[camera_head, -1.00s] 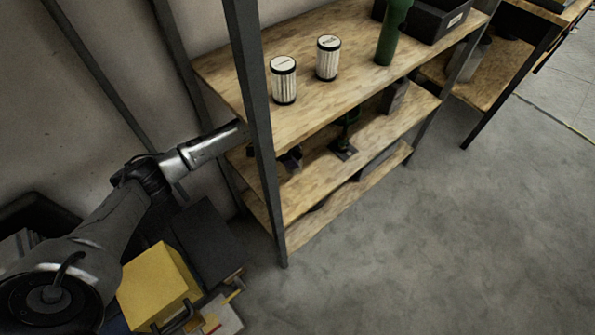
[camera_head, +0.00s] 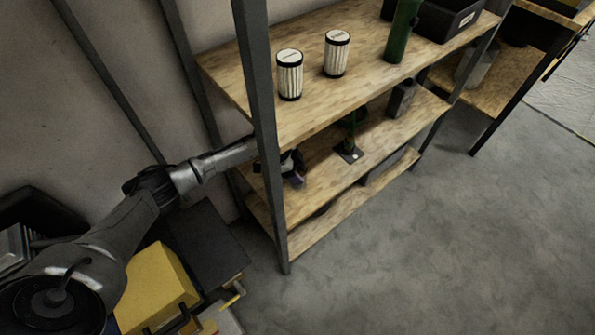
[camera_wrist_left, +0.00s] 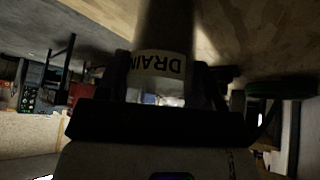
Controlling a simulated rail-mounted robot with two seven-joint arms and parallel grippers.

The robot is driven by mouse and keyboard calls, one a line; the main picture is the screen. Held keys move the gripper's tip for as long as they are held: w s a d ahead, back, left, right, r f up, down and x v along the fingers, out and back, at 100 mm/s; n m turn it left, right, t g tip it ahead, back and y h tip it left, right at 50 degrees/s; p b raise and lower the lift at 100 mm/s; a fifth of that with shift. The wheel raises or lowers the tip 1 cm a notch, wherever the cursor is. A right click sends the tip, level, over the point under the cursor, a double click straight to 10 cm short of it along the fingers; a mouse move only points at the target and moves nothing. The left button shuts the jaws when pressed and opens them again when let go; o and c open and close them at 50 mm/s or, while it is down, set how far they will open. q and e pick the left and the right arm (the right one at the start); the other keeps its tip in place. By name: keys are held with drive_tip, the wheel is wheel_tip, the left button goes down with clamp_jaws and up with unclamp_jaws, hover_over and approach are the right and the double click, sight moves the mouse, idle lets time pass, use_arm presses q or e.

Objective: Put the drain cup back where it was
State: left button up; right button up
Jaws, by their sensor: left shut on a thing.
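The drain cup (camera_wrist_left: 165,64) shows in the left wrist view as a pale band with the word DRAIN, upside down in the picture, between my fingers. My left gripper (camera_head: 293,168) is shut on it. In the head view my left arm reaches behind the front shelf post, and the gripper is over the left end of the middle shelf (camera_head: 318,192). The cup is small and dark there, so I cannot tell whether it touches the board. My right gripper is not in view.
Two white ribbed filters (camera_head: 289,75) and a green bottle (camera_head: 403,30) stand on the top shelf (camera_head: 300,116). A green-and-black stand (camera_head: 350,152) and a dark block (camera_head: 402,97) are on the middle shelf. The dark post (camera_head: 262,120) stands before my arm. A yellow box (camera_head: 160,285) sits below.

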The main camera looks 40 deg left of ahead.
use_arm(q)
drive_tip(key=shift+f, duration=0.15)
drive_tip(key=o, duration=1.2)
drive_tip(key=shift+c, duration=0.2)
drive_tip(key=shift+r, duration=0.2)
drive_tip(key=p+v, duration=0.4)
drive_tip(key=v, duration=0.8)
